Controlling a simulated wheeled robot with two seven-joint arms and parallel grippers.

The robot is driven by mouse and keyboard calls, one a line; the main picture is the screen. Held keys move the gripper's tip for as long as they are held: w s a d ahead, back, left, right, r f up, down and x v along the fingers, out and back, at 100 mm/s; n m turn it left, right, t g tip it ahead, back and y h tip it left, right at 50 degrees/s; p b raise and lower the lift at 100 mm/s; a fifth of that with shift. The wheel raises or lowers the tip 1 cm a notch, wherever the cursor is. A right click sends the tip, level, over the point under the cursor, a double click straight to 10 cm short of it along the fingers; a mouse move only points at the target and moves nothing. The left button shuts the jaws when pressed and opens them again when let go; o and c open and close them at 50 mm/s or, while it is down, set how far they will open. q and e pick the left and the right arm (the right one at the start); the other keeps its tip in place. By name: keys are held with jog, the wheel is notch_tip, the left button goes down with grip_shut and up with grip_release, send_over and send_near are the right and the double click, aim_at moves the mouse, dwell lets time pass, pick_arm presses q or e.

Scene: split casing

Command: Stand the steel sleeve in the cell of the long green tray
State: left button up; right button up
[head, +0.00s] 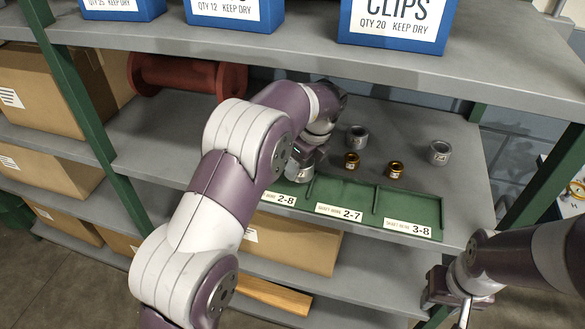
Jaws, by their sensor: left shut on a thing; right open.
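The long green tray (374,200) lies along the front of the middle shelf, with labels 2-8, 2-7 and 3-8 on its front edge. My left gripper (303,165) is over the tray's left end, at the cell labelled 2-8. It is shut on a grey piece that looks like a steel sleeve (297,177); the gripper and wrist hide much of it, and I cannot tell whether it touches the tray floor. The middle and right cells look empty. My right gripper (457,304) is open and empty, low at the right, in front of the shelf.
Behind the tray stand two grey sleeves (357,137) (438,152) and two brass sleeves (351,162) (395,170). A red spool (180,75) lies at the back left. The upper shelf (300,55) with blue boxes overhangs. A green post (548,175) is at right.

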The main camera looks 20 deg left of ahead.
pick_arm(q)
jog(key=shift+a+r, duration=0.1)
jog(key=shift+a, duration=0.8)
jog(key=p+x, duration=0.1)
jog(key=x, duration=0.1)
jog(key=shift+s+d+f, duration=0.1)
jog(key=shift+f, duration=0.65)
jog(key=shift+d+f, duration=0.1)
jog(key=shift+f, duration=0.1)
jog(key=o, duration=1.5)
jog(key=shift+f, duration=0.1)
jog(key=shift+s, duration=0.1)
